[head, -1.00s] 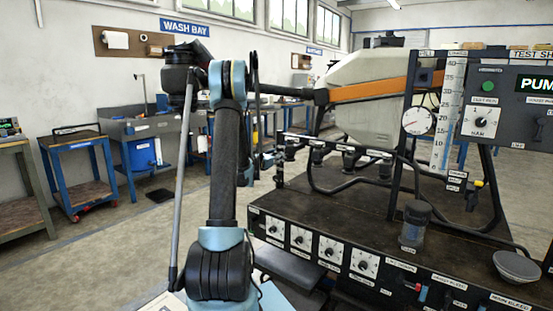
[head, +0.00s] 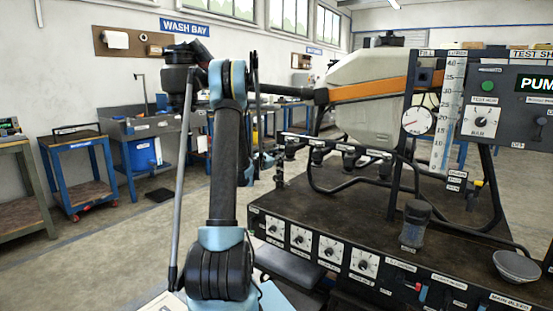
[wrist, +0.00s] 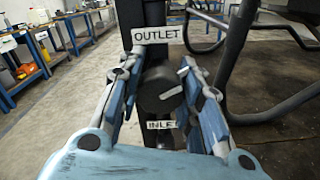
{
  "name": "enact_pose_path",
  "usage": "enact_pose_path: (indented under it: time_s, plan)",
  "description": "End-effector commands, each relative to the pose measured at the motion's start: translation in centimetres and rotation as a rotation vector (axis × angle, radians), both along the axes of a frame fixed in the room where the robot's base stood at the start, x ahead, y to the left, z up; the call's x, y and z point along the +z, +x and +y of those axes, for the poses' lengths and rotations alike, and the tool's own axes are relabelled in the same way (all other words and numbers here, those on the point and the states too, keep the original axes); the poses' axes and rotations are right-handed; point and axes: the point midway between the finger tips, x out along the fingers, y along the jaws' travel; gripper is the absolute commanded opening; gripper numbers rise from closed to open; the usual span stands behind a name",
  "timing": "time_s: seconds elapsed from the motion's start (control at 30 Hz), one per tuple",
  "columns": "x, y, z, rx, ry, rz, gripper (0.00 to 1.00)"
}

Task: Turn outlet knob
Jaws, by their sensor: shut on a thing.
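The outlet knob (wrist: 157,98) is round and black with a white pointer mark, and shows in the middle of the wrist view. The pointer slants, its right end higher. An OUTLET label (wrist: 162,34) is above the knob and an INLET label (wrist: 161,125) is below it. My gripper (wrist: 161,74) is shut on the knob, with one blue-grey finger on each side. In the head view my arm hides much of the gripper, and I cannot make out the knob there.
The test bench (head: 380,225) with several dials fills the right of the head view. A pale drone tank (head: 365,105) with an orange arm stands behind it. Carts stand at the left wall, with open floor between.

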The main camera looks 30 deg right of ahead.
Motion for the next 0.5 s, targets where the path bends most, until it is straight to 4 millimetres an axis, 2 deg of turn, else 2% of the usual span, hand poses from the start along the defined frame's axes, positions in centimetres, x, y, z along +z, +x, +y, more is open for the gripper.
enact_pose_path:
  time_s: [0.5]
  plan:
    - [-0.03,0.05,-0.01,0.002,0.187,-0.451,0.09]
